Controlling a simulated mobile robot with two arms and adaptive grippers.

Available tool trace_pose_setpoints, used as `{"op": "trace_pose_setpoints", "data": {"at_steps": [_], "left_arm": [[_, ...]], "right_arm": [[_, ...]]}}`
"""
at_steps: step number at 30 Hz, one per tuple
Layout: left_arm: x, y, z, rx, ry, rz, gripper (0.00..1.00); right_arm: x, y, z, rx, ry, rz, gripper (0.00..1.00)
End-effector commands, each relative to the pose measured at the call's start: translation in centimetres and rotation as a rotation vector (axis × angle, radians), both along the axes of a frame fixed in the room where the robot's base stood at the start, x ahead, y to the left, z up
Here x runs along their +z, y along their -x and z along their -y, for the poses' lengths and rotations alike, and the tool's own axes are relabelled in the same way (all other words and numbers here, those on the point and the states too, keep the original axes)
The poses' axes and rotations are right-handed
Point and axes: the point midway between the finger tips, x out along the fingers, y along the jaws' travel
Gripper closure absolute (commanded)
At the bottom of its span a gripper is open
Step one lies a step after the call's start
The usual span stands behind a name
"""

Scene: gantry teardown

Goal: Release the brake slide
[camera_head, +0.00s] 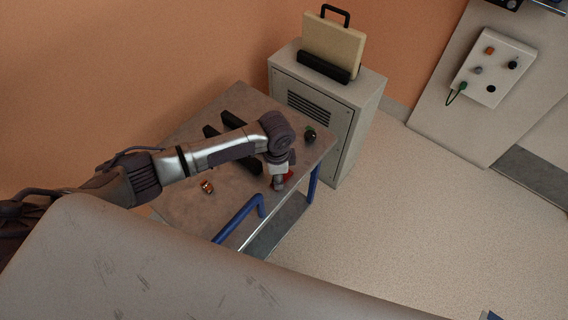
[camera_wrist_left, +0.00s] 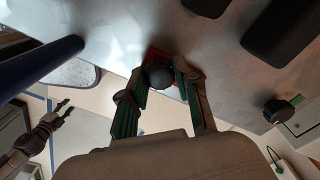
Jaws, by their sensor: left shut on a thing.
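My left gripper (camera_head: 281,181) reaches down at the front right edge of the grey metal cart. In the left wrist view its two fingers (camera_wrist_left: 162,74) are shut on a dark round knob (camera_wrist_left: 160,77). The knob sits at a red part (camera_wrist_left: 153,55) on the cart's edge, probably the brake slide. The red part also shows beside the gripper in the head view (camera_head: 289,174). The fingers hide much of it. What looks like my right gripper (camera_wrist_left: 62,109) shows small at the lower left of the left wrist view, away from the cart; its opening is unclear.
The cart top (camera_head: 185,211) carries black rails (camera_head: 228,140), an orange-brown piece (camera_head: 207,187) and a dark round item (camera_head: 310,134). A blue handle (camera_head: 240,216) sticks out in front. A grey cabinet (camera_head: 352,122) stands behind.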

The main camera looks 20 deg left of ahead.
Motion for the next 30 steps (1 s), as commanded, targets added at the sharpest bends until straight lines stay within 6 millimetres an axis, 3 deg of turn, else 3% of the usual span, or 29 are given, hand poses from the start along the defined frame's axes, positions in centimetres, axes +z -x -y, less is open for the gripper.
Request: {"op": "trace_pose_setpoints", "data": {"at_steps": [10, 11, 15, 25, 30], "left_arm": [[-0.1, 0.6, -0.2, -0.001, -0.003, -0.008, 1.0], [-0.1, 0.6, -0.2, -0.001, -0.003, -0.008, 0.65], [-0.1, 0.6, -0.2, -0.001, -0.003, -0.007, 0.43], [0.2, 0.4, -0.2, -0.001, -0.001, -0.003, 0.43], [2.2, 0.3, -0.2, -0.002, 0.0, 0.001, 0.43]], "right_arm": [[0.3, -0.2, 0.0, 0.0, -0.001, 0.003, 0.6], [0.3, -0.2, 0.0, 0.0, -0.001, 0.003, 0.6], [0.3, -0.2, 0.0, 0.0, -0.001, 0.003, 0.6], [0.3, -0.2, -0.1, 0.0, -0.002, 0.003, 0.6], [0.3, -0.2, -0.1, 0.0, -0.002, 0.003, 0.6]]}}
